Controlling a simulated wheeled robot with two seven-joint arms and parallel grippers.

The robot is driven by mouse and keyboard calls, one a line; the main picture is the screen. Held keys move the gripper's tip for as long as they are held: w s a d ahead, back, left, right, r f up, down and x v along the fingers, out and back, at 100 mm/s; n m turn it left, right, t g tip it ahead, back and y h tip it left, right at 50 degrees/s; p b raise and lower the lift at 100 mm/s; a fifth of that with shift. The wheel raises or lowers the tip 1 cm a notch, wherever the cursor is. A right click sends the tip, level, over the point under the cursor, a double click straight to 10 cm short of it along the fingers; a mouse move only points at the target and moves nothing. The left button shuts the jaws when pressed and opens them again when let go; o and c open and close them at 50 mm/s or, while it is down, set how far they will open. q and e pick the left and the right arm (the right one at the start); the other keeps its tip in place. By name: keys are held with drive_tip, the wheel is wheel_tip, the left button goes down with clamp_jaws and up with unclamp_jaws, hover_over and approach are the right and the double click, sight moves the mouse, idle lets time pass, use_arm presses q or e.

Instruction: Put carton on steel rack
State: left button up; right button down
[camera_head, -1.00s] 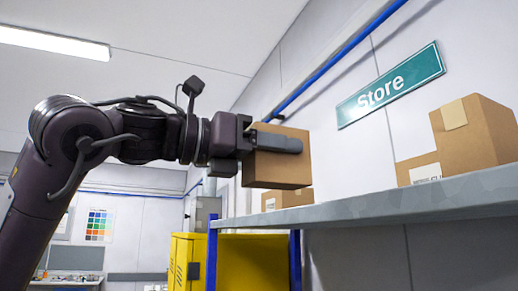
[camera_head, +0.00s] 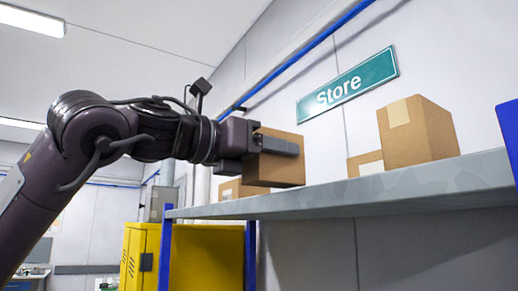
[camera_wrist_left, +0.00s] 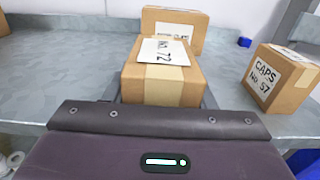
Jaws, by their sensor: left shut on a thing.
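My left gripper (camera_head: 282,147) is shut on a brown carton (camera_head: 272,174), with a dark finger along its side. The carton is roughly level, at the front edge of the steel rack's grey shelf (camera_head: 350,197), seen from below. I cannot tell whether it touches the shelf. In the left wrist view the held carton (camera_wrist_left: 160,92) has tape and a label reading "No 72", with the grey shelf top (camera_wrist_left: 65,65) around it. My right gripper is not in view.
A carton (camera_wrist_left: 185,40) stands behind the held one, and a "CAPS No 57" carton (camera_wrist_left: 278,82) stands to its right. Tall carton (camera_head: 425,135) on the shelf at right. Bare shelf lies left in the wrist view. A yellow cabinet (camera_head: 205,258) is below.

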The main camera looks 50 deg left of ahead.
use_arm(q)
drive_tip(key=shift+w+d+p, duration=0.15)
drive_tip(key=shift+w+p, duration=0.15)
drive_tip(key=shift+w, duration=1.65)
drive_tip(key=shift+w+d+p, duration=0.15)
drive_tip(key=shift+w+p, duration=0.15)
drive_tip(key=shift+w, duration=1.65)
drive_tip(key=shift+f+b, duration=0.3)
drive_tip(key=shift+f, duration=0.2)
drive_tip(key=shift+s, duration=0.1)
drive_tip(key=o, duration=1.1)
drive_tip(key=shift+o, duration=0.2)
